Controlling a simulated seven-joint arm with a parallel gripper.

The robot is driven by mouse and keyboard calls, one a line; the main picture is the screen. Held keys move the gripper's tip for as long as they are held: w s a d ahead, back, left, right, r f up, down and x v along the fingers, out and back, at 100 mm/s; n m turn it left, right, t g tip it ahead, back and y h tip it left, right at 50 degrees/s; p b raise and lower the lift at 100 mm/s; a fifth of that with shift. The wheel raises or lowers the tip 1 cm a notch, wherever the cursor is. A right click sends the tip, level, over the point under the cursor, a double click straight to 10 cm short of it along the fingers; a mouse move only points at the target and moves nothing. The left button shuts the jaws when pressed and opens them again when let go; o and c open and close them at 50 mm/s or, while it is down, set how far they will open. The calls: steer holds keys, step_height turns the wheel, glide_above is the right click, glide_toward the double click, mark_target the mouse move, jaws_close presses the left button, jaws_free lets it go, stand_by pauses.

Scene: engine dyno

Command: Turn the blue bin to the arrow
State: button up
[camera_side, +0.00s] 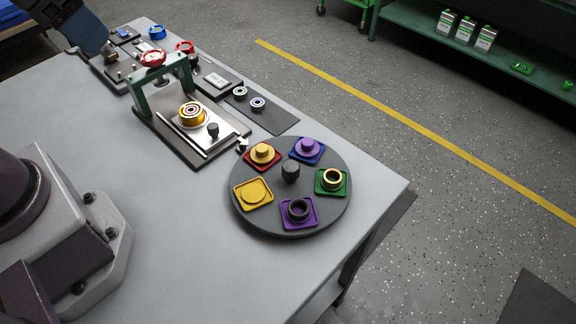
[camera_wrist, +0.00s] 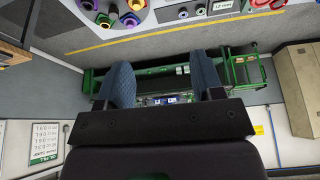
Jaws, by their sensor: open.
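In the side view the blue bin (camera_side: 311,160) is a small square tray on the far side of the round dark turntable (camera_side: 262,218). It holds a purple stepped part (camera_side: 307,146). A dark knob (camera_side: 290,171) stands at the turntable's centre. A small dark and light piece (camera_side: 242,146) sits at the turntable's rim near the red bin; I cannot tell whether it is the arrow. My gripper (camera_wrist: 163,65) shows in the wrist view with two blue fingers wide apart and nothing between them. It is far from the turntable, at the upper left of the side view.
The turntable also carries red (camera_side: 262,164), green (camera_side: 331,189), purple (camera_side: 315,211) and yellow (camera_side: 253,207) bins with parts. A green-framed press (camera_side: 140,97) stands behind it on the table. A dark mat (camera_side: 273,119) holds two rings.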

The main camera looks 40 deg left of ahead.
steer(key=w+d+f+m+g, duration=0.1)
steer(key=w+d+f+g, duration=0.3)
steer(key=w+d+f, duration=0.4)
steer(key=n, duration=0.3)
glide_toward(291, 166)
steer(key=shift+g, duration=0.3)
steer(key=f, duration=1)
steer(key=shift+w, duration=0.3)
steer(key=shift+c, duration=0.2)
steer(key=shift+r, duration=0.1)
jaws_close()
